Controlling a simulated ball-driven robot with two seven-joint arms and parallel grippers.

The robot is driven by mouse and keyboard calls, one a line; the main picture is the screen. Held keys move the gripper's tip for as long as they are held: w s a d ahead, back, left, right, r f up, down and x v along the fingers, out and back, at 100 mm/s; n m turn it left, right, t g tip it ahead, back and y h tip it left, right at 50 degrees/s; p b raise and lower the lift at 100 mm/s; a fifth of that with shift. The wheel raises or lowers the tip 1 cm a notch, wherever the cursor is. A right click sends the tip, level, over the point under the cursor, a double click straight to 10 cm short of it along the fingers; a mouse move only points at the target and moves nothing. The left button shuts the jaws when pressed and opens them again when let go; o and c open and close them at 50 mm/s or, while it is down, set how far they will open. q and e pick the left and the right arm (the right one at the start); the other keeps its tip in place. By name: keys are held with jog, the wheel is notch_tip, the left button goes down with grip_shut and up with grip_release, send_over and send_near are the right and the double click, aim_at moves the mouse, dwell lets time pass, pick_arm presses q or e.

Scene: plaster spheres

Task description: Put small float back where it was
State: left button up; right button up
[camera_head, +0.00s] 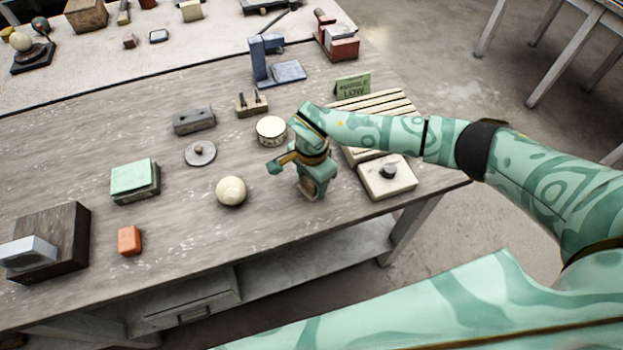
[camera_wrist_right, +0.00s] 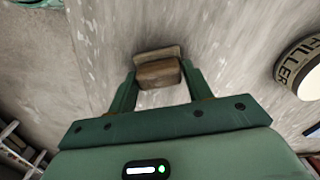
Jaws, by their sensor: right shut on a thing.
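The small float looks like a little brown wooden piece (camera_wrist_right: 158,74) with a paler edge behind it. In the right wrist view it sits between the two green fingers of my right gripper (camera_wrist_right: 157,88), which is shut on it. In the head view my right gripper (camera_head: 312,188) points down near the table's front edge, right of the pale plaster sphere (camera_head: 231,191). There the gripper mostly hides the float, and I cannot tell whether it touches the tabletop. My left gripper is not in view.
A tin marked FILLER (camera_wrist_right: 300,68) stands close behind the gripper, also seen in the head view (camera_head: 271,130). A pale slab with a dark knob (camera_head: 387,180) and a slatted rack (camera_head: 380,104) lie to the right. A red block (camera_head: 129,240) is front left. Bare wood surrounds the sphere.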

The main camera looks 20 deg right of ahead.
jog(key=o, duration=1)
jog(key=shift+c, duration=0.2)
jog(key=shift+r, duration=0.1)
jog(key=shift+r, duration=0.4)
notch_tip(320, 180, up, 11)
jog(key=p, duration=0.1)
jog(key=shift+p, duration=0.4)
jog(key=shift+r, duration=0.1)
